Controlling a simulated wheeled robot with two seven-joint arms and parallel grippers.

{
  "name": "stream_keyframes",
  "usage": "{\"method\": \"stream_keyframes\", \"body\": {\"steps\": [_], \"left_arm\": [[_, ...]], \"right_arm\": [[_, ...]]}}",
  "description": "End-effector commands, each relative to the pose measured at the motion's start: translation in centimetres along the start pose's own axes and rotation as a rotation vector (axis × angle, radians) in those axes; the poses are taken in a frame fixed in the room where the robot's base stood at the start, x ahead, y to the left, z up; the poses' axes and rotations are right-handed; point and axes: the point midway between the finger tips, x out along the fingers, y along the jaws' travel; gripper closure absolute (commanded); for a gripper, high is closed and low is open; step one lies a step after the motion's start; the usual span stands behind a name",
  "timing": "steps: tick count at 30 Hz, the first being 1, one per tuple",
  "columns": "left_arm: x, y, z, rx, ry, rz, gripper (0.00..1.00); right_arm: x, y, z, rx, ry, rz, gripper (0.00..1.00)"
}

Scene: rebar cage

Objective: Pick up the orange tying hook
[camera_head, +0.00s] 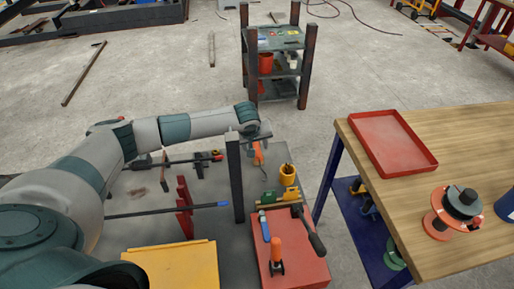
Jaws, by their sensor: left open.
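My left arm reaches in from the left, and its open left gripper (257,136) is over the far end of the low grey surface. A small orange tool (258,153), which looks like the tying hook, shows just below the gripper. It is partly hidden by the gripper, and I cannot tell whether they touch. Another orange-handled tool (276,250) with a dark end is on the red box (305,268) at the front, well apart from the gripper. My right gripper is not in view.
A dark grey upright post (235,180) stands just left of the gripper. A yellow cup (288,175) and a hammer (308,230) are to the right. A wooden table (460,140) with a red tray (393,142) stands at the right. A shelf rack (278,65) stands behind.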

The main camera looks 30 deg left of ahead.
Motion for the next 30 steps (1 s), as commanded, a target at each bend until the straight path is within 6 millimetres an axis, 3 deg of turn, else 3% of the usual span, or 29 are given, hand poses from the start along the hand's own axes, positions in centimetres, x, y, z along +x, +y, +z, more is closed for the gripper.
{"method": "stream_keyframes", "body": {"steps": [13, 19, 30], "left_arm": [[0.05, -0.01, -0.03, 0.000, 0.000, 0.000, 0.57], [0.04, -0.02, -0.04, 0.000, 0.000, 0.000, 1.00], [-0.26, 0.08, -0.19, 0.000, 0.001, 0.001, 1.00]], "right_arm": [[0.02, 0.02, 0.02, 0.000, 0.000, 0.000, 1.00], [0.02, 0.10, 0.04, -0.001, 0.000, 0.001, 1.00], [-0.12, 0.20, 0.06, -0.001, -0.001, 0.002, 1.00]]}}
